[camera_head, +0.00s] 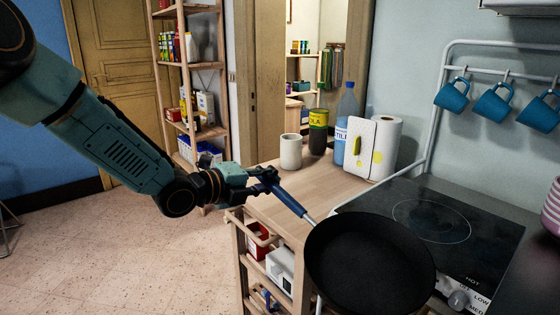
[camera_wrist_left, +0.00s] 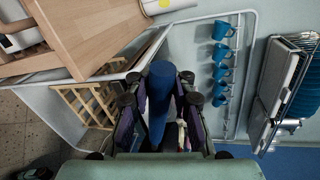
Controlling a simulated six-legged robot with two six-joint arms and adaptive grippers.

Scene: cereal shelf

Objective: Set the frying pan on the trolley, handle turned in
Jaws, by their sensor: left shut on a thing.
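The black frying pan (camera_head: 370,264) is in the head view, in front of the hob and over the front right corner of the trolley. Its blue handle (camera_head: 284,203) points up and left, over the trolley top. My left gripper (camera_head: 268,185) is shut on the handle. The handle also shows between the fingers in the left wrist view (camera_wrist_left: 160,88); the pan's bowl is not visible there. The wooden trolley (camera_head: 270,205) stands left of the hob. I cannot tell whether the pan touches anything below it. My right gripper is not in view.
The black hob (camera_head: 440,215) is to the right. Blue mugs (camera_head: 492,106) hang above. The trolley top's front left is clear.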

